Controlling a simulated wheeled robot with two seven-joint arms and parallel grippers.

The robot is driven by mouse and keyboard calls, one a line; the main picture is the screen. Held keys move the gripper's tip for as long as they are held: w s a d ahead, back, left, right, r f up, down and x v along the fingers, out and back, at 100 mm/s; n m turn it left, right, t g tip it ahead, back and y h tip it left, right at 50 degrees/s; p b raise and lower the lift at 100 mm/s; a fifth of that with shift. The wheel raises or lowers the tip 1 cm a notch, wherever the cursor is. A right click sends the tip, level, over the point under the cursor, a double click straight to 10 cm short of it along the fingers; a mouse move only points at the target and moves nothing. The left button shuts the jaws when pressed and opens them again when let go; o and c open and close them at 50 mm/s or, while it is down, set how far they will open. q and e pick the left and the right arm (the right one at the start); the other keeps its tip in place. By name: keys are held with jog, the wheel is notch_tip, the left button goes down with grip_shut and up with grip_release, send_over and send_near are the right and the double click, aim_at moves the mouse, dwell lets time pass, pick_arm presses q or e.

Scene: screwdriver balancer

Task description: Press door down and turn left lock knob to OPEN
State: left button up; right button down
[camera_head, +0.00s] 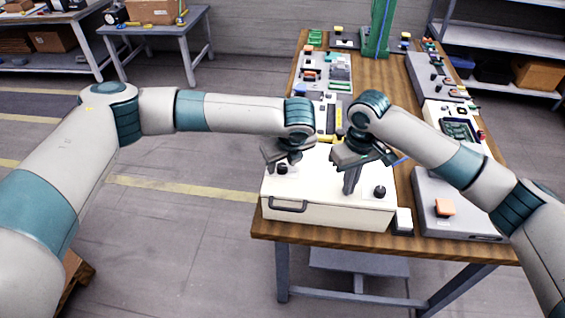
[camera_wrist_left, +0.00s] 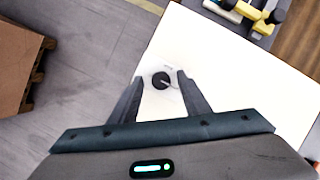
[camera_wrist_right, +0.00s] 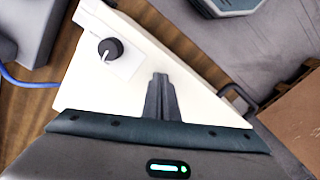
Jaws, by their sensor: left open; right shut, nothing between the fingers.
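The white box with a flat door on top (camera_head: 325,214) stands at the near end of the wooden table, its dark handle (camera_head: 288,205) on the front. The black left lock knob (camera_head: 282,169) lies below my open left gripper (camera_head: 281,162). In the left wrist view the knob (camera_wrist_left: 161,81) shows between the spread fingertips (camera_wrist_left: 160,76), with a pale pointer line. My right gripper (camera_head: 350,190) is shut and empty, pointing down at the door (camera_wrist_right: 100,90); contact is hard to tell. The black right knob (camera_head: 380,191) stands to its right, also in the right wrist view (camera_wrist_right: 110,49).
A grey box with an orange button (camera_head: 445,208) and a small white block (camera_head: 403,220) stand right of the white box. Yellow-and-grey parts (camera_wrist_left: 255,12) lie behind it. More panels (camera_head: 330,75) and a green post (camera_head: 379,30) are farther back.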

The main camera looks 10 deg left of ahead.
pick_arm(q)
jog(key=shift+f, duration=0.15)
jog(key=shift+c, duration=0.4)
pick_arm(e)
jog(key=shift+s+f, duration=0.15)
jog(key=shift+f, duration=0.1)
pick_arm(q)
jog(key=c, duration=1)
jog(key=shift+o, duration=0.2)
